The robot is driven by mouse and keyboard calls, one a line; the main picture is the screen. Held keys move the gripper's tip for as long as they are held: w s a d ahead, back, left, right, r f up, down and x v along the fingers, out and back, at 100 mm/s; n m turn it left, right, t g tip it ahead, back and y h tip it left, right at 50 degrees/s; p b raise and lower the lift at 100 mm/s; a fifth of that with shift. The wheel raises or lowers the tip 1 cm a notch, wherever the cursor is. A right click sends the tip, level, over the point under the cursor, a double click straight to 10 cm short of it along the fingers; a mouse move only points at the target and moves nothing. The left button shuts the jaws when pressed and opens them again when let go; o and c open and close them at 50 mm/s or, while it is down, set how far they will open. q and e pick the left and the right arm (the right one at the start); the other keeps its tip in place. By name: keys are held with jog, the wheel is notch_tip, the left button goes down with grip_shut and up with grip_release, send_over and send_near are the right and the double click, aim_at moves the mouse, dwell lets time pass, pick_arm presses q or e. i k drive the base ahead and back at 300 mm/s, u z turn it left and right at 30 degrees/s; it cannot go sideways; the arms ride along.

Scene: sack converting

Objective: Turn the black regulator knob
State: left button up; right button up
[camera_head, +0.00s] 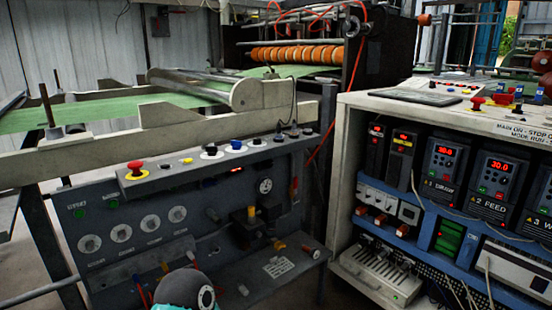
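The grey control panel (110,206) stands at the left below the machine frame. Neither of my grippers is in view. A dark rounded part with a teal edge, which looks like a link of my arm, shows at the bottom centre, in front of the panel's lower part and apart from the regulator in the picture.
A red emergency button (135,168) and several other buttons line the panel's top ledge. Several white dials (150,224) sit at its left. An open cabinet (345,150) with drives and loose wires stands at the right. A green web (110,104) runs behind.

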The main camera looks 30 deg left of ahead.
aim_at(268, 163)
jog(key=u, duration=0.35)
jog(key=i, duration=0.85)
jog(key=u, duration=0.5)
jog(key=k, duration=0.9)
jog(key=u, duration=0.2)
jog(key=i, duration=0.9)
jog(key=z, duration=0.1)
